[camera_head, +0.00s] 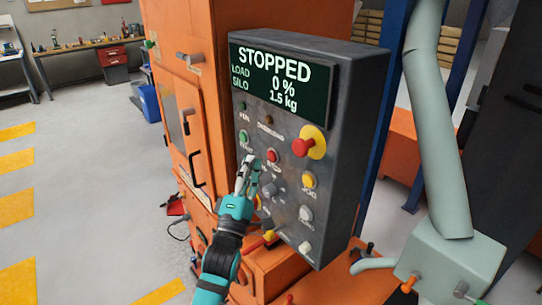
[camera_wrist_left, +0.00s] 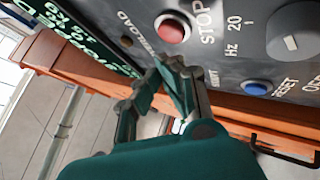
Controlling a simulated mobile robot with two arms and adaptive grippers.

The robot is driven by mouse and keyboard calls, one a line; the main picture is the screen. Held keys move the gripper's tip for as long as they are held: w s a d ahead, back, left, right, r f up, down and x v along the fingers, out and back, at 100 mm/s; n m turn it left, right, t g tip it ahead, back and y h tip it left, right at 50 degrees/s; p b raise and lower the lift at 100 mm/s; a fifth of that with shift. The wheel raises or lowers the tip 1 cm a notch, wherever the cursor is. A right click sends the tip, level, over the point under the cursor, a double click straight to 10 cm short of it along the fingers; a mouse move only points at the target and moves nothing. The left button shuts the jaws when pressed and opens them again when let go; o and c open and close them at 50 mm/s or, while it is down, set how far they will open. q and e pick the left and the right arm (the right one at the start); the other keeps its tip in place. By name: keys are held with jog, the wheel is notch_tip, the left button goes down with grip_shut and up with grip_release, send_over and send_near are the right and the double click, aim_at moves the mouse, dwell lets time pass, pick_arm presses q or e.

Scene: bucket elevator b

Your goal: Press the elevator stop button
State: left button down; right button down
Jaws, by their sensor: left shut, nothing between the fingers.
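The red stop button (camera_head: 272,155), labelled STOP, is on the dark grey control panel (camera_head: 345,150). It also shows in the left wrist view (camera_wrist_left: 172,28), near the top. My left gripper (camera_head: 248,166) is shut and empty in front of the panel, its tips left of and slightly below the stop button in the head view. In the left wrist view the fingertips (camera_wrist_left: 172,66) appear just below the button, and I cannot tell whether they touch the panel. The display (camera_head: 275,75) reads STOPPED, load 0 %, silo 1.5 kg. My right gripper is not in view.
A red mushroom button (camera_head: 303,147) on a yellow base is right of the stop button. A green start button (camera_head: 243,137) is to its left and a yellow jog button (camera_head: 309,180) to its lower right. A pale pipe (camera_head: 438,130) stands right of the panel.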

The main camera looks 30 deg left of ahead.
pick_arm(q)
jog(key=s, duration=0.1)
jog(key=s+a, duration=0.1)
jog(key=s, duration=0.1)
jog(key=shift+s+a+p, duration=0.25)
jog(key=shift+s+p, duration=0.1)
dwell(0.6)
